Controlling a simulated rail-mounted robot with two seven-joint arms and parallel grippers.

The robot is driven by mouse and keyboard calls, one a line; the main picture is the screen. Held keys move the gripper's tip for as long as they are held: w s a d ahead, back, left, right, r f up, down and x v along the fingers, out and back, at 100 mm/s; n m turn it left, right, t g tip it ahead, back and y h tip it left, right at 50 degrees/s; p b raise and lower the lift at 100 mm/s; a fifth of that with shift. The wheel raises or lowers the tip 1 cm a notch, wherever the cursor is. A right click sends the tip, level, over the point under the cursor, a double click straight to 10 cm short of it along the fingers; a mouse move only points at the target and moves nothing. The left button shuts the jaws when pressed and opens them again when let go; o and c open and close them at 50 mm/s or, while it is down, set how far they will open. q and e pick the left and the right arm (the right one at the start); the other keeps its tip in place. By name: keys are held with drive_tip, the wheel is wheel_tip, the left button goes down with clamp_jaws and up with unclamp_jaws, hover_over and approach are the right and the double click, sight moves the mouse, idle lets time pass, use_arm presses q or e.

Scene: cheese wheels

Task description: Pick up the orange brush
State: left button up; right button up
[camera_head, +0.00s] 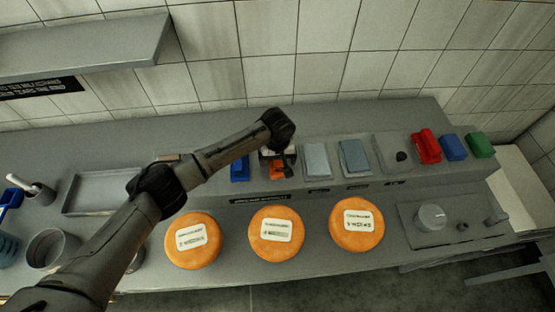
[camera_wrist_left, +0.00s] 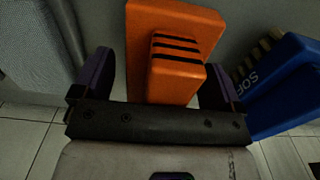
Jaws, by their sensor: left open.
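The orange brush (camera_head: 281,171) sits on the raised ledge at the back of the counter, partly hidden by my left gripper (camera_head: 278,156). In the left wrist view the orange brush (camera_wrist_left: 170,22) has a wide block with a narrower handle bearing dark stripes. My left gripper (camera_wrist_left: 165,80) is open there, with one dark purple finger on each side of the brush. A gap shows on both sides, and no firm hold is visible. My right gripper is in neither view.
A blue brush (camera_head: 239,168) with printed letters lies close beside the orange one; it also shows in the wrist view (camera_wrist_left: 285,85). Grey pads (camera_head: 316,158) stand on the other side. Three cheese wheels (camera_head: 276,249) lie in front. Red, blue and green blocks (camera_head: 453,148) are further right.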

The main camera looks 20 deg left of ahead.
use_arm(q)
drive_tip(key=shift+c, duration=0.4)
drive_tip(key=c, duration=1)
drive_tip(key=shift+r, duration=0.1)
drive_tip(key=shift+r, duration=0.5)
wheel_tip(320, 180, up, 3)
drive_tip(key=shift+s+d+r, duration=0.15)
drive_tip(key=s+d+r, duration=0.2)
drive_tip(key=s, duration=0.1)
drive_tip(key=s+d+r, duration=0.1)
drive_tip(key=s+r, duration=0.1)
drive_tip(key=s, duration=0.1)
drive_tip(key=s+d+r+p, duration=0.1)
drive_tip(key=s+d+r, duration=0.1)
drive_tip(key=s, duration=0.1)
drive_tip(key=shift+s+d+r, duration=0.3)
drive_tip(key=shift+s+d, duration=0.05)
